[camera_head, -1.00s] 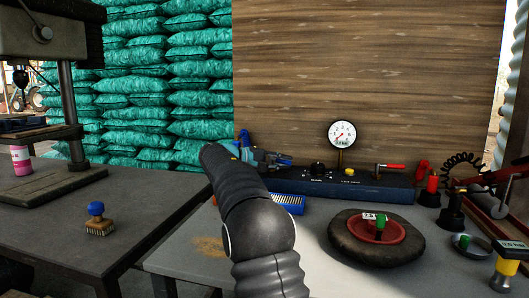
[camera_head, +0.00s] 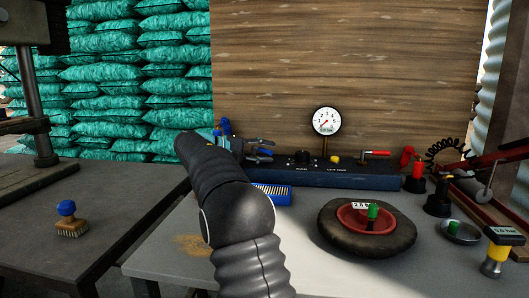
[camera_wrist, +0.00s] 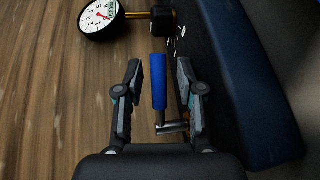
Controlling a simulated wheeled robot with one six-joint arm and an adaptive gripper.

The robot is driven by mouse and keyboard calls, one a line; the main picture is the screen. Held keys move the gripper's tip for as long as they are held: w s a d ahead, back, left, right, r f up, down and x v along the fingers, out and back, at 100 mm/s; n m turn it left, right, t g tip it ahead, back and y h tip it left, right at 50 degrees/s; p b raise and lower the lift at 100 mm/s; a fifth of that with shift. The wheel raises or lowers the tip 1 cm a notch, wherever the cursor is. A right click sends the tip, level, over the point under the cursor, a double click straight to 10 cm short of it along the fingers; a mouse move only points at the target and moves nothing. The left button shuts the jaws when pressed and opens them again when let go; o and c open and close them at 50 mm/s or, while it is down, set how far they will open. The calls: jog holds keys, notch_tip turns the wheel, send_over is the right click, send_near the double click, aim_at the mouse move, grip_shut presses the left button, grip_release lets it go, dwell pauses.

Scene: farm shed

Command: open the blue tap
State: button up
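The blue tap handle (camera_wrist: 158,82) is a straight blue lever on a metal stem (camera_wrist: 172,127) in the wrist view. My gripper (camera_wrist: 158,70) is open. Its two fingers stand on either side of the handle, with a gap visible on both sides. In the head view my gripper (camera_head: 262,150) is partly hidden behind my own arm.
The panel (camera_head: 350,177) carries a round gauge (camera_head: 326,121), a black knob, a yellow knob and a red lever (camera_head: 378,153). A wooden wall (camera_head: 400,60) stands behind. A blue-edged brush (camera_head: 273,193) lies in front.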

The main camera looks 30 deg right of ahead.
jog(key=v, duration=1.2)
